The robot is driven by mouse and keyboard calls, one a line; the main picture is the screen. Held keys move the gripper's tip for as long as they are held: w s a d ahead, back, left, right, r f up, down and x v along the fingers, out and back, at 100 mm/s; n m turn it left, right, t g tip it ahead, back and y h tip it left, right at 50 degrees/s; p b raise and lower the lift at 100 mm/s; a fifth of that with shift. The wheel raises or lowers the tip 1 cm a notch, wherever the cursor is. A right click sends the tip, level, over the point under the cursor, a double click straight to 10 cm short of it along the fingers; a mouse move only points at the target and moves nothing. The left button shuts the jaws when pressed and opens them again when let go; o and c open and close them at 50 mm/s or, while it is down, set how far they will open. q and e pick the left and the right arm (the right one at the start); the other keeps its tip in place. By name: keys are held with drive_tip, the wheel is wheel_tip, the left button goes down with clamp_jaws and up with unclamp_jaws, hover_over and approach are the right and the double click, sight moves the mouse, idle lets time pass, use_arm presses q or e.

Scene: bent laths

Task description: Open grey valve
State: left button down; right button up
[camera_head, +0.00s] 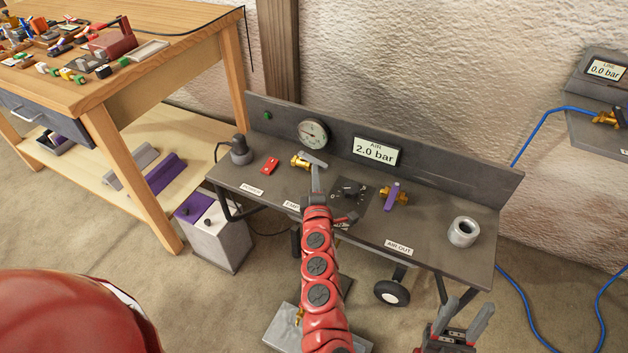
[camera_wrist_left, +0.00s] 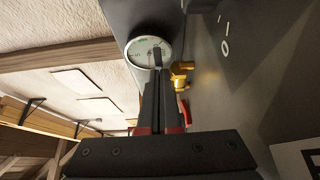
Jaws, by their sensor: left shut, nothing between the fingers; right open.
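The grey valve has a brass body (camera_head: 300,162) and a grey lever (camera_head: 314,159), and sits toward the back of the grey bench top, right of a red part. My left gripper (camera_head: 316,172) is shut and empty, its fingertips beside or against the lever; I cannot tell if they touch. In the left wrist view the shut fingers (camera_wrist_left: 158,60) point toward the round gauge, with the brass body (camera_wrist_left: 181,72) just right of them. The lever is not clear in that view. My right gripper (camera_head: 458,322) is open and empty, low in front of the bench.
The bench has a back panel with a round gauge (camera_head: 313,134) and an AIR display (camera_head: 376,151) reading 2.0 bar. A purple-handled brass valve (camera_head: 393,195), a black knob (camera_head: 350,190) and a metal cup (camera_head: 464,232) stand further right. A wooden table (camera_head: 170,30) stands left.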

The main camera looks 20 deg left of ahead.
use_arm(q)
drive_tip(key=n+y+b, duration=0.1)
drive_tip(key=w+n+g+y+b, duration=0.1)
drive_tip(key=y, duration=0.1)
drive_tip(key=shift+d+f+g, duration=0.1)
drive_tip(key=shift+d+g, duration=0.2)
drive_tip(key=shift+d, duration=0.1)
drive_tip(key=shift+w+d+n+g+y+b, duration=0.2)
drive_tip(key=shift+n+g+y+b, duration=0.2)
drive_tip(key=shift+n+y+b, duration=0.4)
